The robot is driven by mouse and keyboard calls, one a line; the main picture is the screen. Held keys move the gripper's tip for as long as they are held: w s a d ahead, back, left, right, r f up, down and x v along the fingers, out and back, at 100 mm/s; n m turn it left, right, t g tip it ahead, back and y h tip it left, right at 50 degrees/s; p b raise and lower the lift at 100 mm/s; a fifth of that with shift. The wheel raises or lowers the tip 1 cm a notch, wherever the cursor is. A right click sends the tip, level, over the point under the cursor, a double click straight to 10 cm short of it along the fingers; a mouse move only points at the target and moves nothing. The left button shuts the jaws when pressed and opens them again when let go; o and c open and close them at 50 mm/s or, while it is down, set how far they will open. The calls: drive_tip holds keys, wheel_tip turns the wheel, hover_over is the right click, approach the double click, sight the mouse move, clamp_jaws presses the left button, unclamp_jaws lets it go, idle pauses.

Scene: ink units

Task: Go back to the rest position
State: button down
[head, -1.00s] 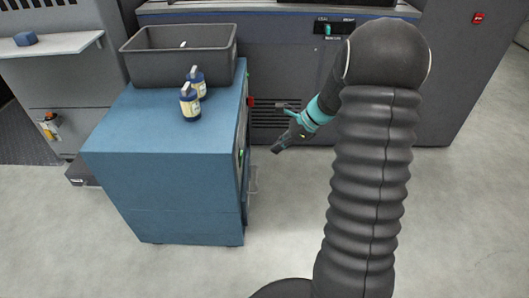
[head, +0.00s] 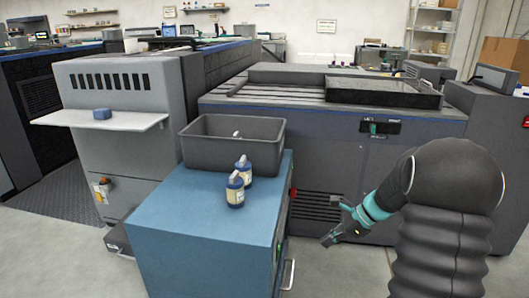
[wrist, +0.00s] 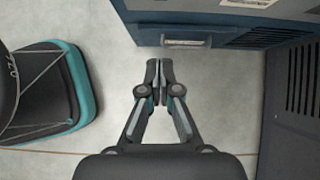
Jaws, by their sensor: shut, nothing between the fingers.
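My gripper (head: 328,240) is at the end of my arm, to the right of the blue cabinet (head: 185,222) in the head view. In the wrist view my gripper (wrist: 165,66) has its fingers together and nothing between them, above the bare floor. The lower side of the blue cabinet (wrist: 200,20) shows ahead of the fingertips there, apart from them.
Two dark blue bottles with pale labels (head: 235,192) stand on the cabinet, in front of a grey bin (head: 213,155). A large grey machine (head: 300,125) stands behind. The floor (wrist: 105,60) around the fingers is clear.

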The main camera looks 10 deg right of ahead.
drive_tip(key=s+n+g+h, duration=0.2)
drive_tip(key=s+n+h, duration=0.1)
drive_tip(key=s+n, duration=0.55)
drive_tip(key=s+a+r+n+t+h, duration=0.2)
drive_tip(key=s+a+r+n, duration=0.2)
drive_tip(key=s, duration=0.5)
drive_tip(key=s+a+r+n+t+h, duration=0.2)
drive_tip(key=s+a+r+n, duration=0.3)
drive_tip(key=s+r+n, duration=0.3)
wheel_tip(320, 180, up, 3)
drive_tip(key=shift+s+a+r+t, duration=0.25)
drive_tip(key=shift+s+t, duration=0.45)
drive_tip(key=shift+s, duration=0.35)
